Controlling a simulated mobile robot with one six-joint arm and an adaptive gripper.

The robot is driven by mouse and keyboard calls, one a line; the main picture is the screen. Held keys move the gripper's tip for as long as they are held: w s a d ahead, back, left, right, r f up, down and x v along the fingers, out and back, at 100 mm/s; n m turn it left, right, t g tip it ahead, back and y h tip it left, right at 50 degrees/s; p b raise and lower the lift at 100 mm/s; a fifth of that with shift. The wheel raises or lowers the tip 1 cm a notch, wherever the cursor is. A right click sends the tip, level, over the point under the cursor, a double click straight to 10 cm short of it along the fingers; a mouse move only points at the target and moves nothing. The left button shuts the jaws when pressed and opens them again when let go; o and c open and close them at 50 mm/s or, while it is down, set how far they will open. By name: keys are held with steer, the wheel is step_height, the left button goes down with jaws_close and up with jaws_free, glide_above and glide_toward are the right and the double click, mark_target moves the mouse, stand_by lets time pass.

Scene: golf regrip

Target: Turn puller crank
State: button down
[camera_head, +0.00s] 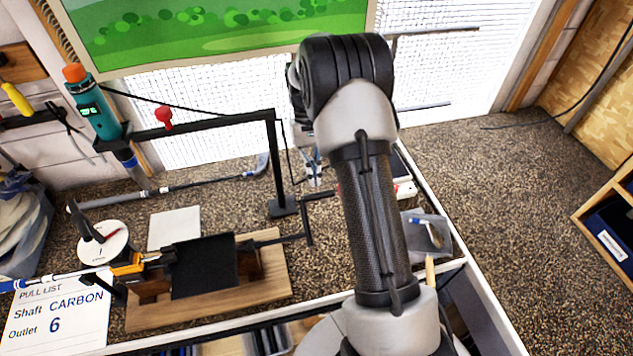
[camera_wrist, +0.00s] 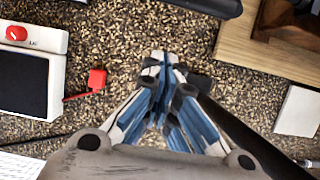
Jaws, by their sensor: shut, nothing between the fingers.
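The puller sits on a wooden board (camera_head: 275,290) at the lower left in the head view, with a black cover (camera_head: 205,268) over its middle. Its dark crank (camera_head: 308,232) sticks out past the board's right end, with a bent arm and a handle reaching toward my arm. My gripper (camera_head: 314,172) is beyond the crank in the head view, partly hidden by my arm. In the wrist view my gripper (camera_wrist: 163,62) has its blue-padded fingers together and empty, above the speckled bench. The board's corner (camera_wrist: 235,45) shows at upper right there; a dark bar crosses the top edge.
A black stand (camera_head: 277,160) rises near my gripper; its foot (camera_head: 283,207) is beside the crank. A white device with a red knob (camera_wrist: 17,33) and a small red piece (camera_wrist: 97,79) lie left in the wrist view. A pull list (camera_head: 55,315) lies at lower left.

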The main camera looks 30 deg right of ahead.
steer(key=shift+s+a+r, duration=0.15)
steer(key=shift+s+r, duration=0.05)
steer(key=shift+s, duration=0.4)
steer(key=shift+s+a+r, duration=0.15)
steer(key=shift+s+a, duration=0.05)
steer(key=shift+s, duration=0.4)
steer(key=shift+s+a+r, duration=0.15)
steer(key=shift+s+r, duration=0.05)
steer(key=shift+s, duration=0.4)
steer(key=shift+s+r+t+b, duration=0.2)
steer(key=shift+r+t+b, duration=0.2)
steer(key=shift+t, duration=0.1)
steer(key=shift+s+a+r+t+h, duration=0.15)
steer(key=shift+r+t+h, duration=0.15)
